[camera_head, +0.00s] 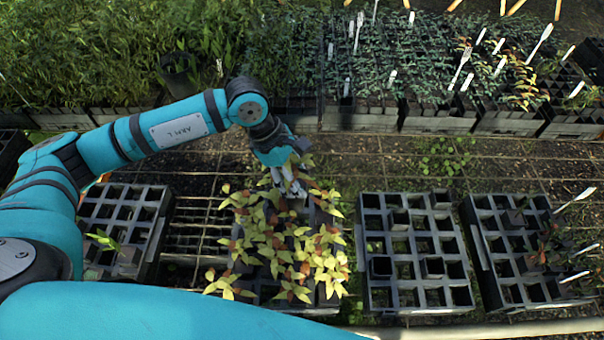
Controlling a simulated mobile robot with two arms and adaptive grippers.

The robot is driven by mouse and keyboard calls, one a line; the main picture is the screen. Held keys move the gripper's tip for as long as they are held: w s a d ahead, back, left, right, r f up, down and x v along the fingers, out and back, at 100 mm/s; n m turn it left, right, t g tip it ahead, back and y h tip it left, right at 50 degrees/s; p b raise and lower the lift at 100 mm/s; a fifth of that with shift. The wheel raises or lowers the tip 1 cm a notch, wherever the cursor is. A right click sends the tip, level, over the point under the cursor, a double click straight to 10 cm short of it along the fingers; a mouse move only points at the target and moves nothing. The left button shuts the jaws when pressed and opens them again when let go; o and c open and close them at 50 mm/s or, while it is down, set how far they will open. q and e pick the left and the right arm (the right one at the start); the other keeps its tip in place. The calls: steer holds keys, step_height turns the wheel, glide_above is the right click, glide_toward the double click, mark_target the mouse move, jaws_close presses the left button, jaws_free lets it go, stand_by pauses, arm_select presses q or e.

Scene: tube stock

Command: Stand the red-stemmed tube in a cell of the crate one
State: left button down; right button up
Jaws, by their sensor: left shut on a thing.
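My left gripper (290,186) reaches down among yellow-green and reddish leafy plants (285,240) at the middle. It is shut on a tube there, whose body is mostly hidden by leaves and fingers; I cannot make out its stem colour. These plants crowd a dark crate, largely covered by foliage. To its right is a dark crate (466,297) with mostly empty square cells and a few empty-looking tubes. I cannot tell from any marking which crate is crate one. My right gripper is not in view.
A crate (160,200) at left holds a small green seedling (103,240). A crate (488,292) at far right holds reddish plants and white labels (577,199). Dense potted greenery lines the back.

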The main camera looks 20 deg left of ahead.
arm_select(q)
step_height(320, 180, down, 5)
steer(key=shift+w+d+n+t+b, duration=0.15)
steer(key=shift+n+t+b, duration=0.25)
steer(key=shift+n, duration=0.8)
steer(key=shift+w+d+f, duration=0.1)
steer(key=shift+w+f, duration=0.1)
steer(key=shift+f, duration=0.7)
steer(key=shift+f+b, duration=0.55)
steer(key=shift+f, duration=0.2)
steer(key=shift+f+b, duration=0.15)
steer(key=shift+b, duration=0.2)
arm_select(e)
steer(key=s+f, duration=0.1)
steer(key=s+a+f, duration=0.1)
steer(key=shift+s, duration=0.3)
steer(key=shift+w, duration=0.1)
arm_select(q)
steer(key=shift+b, duration=0.35)
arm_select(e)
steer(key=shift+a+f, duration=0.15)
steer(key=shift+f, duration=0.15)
